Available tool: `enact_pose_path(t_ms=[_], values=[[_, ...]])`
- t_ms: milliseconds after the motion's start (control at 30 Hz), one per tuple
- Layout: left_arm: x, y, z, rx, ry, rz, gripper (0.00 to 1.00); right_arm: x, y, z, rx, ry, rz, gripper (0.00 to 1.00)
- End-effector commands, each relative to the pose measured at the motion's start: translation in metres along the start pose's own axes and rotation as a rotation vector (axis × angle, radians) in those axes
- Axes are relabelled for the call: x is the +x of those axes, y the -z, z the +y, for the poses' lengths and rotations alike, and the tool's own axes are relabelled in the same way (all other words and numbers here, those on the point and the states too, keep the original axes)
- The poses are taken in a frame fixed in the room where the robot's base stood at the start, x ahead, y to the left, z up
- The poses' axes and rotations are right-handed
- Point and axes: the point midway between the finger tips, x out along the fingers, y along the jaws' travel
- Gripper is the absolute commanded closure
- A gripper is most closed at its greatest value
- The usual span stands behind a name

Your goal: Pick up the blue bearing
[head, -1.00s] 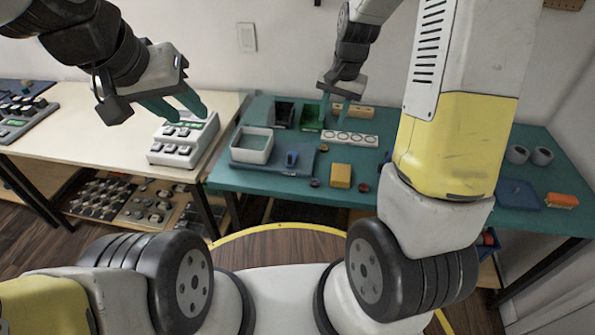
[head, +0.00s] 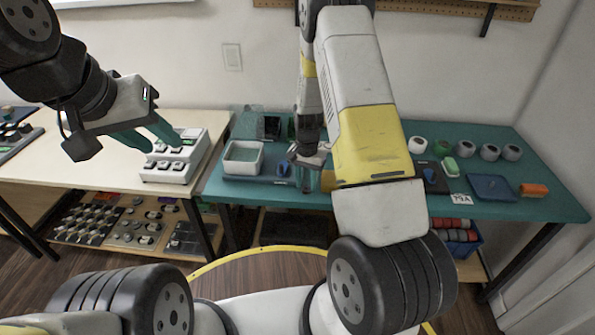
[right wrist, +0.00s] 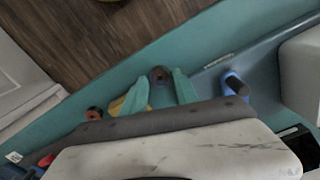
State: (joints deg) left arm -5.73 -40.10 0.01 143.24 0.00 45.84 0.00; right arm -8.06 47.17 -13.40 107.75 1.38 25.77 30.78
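My right gripper (head: 317,182) is low over the front of the teal table, and it shows in the right wrist view (right wrist: 160,78) with its teal fingers apart. A small dark ring-shaped bearing (right wrist: 160,75) with a reddish-brown centre lies between the fingertips; I see no grip on it. Another ring with an orange-red face (right wrist: 94,113) lies to its left. Neither ring looks clearly blue. My left gripper (head: 163,146) is open and empty, before the grey button device (head: 178,160).
A white bin (head: 243,158) stands left of my right gripper. A yellow block (right wrist: 130,98) is partly behind a finger. The table's front edge is close.

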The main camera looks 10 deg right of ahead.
Motion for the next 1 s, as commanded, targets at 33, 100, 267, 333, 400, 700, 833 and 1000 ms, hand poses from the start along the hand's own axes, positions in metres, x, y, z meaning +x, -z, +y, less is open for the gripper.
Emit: enact_pose_path(t_ms=[33,100,267,333,400,700,833,1000], values=[[0.0,0.0,0.0,0.0,0.0,0.0,0.64,0.0066,0.0001,0.0004,0.001,-0.001,-0.001,0.65],[0.0,0.0,0.0,0.0,0.0,0.0,0.64,0.0122,0.0002,0.0002,0.0,0.0,0.0,0.65],[0.0,0.0,0.0,0.0,0.0,0.0,0.64,0.0145,0.0006,-0.0001,0.0,0.001,0.001,0.65],[0.0,0.0,0.0,0.0,0.0,0.0,0.64,0.0143,0.0006,-0.0001,0.0,0.001,0.001,0.65],[0.0,0.0,0.0,0.0,0.0,0.0,0.64,0.0142,0.0006,0.0,0.0,0.001,0.001,0.71],[-0.0001,0.0,0.0,0.0,0.0,0.0,0.64,0.0139,0.0006,-0.0001,0.0,0.001,0.001,1.0],[-0.0001,0.0,0.0,0.0,0.0,0.0,0.64,0.0136,0.0007,-0.0001,0.0,0.001,0.001,1.0],[-0.0001,0.0,0.0,0.0,0.0,0.0,0.64,0.0062,0.0011,-0.0005,0.0,0.002,0.003,1.0]])
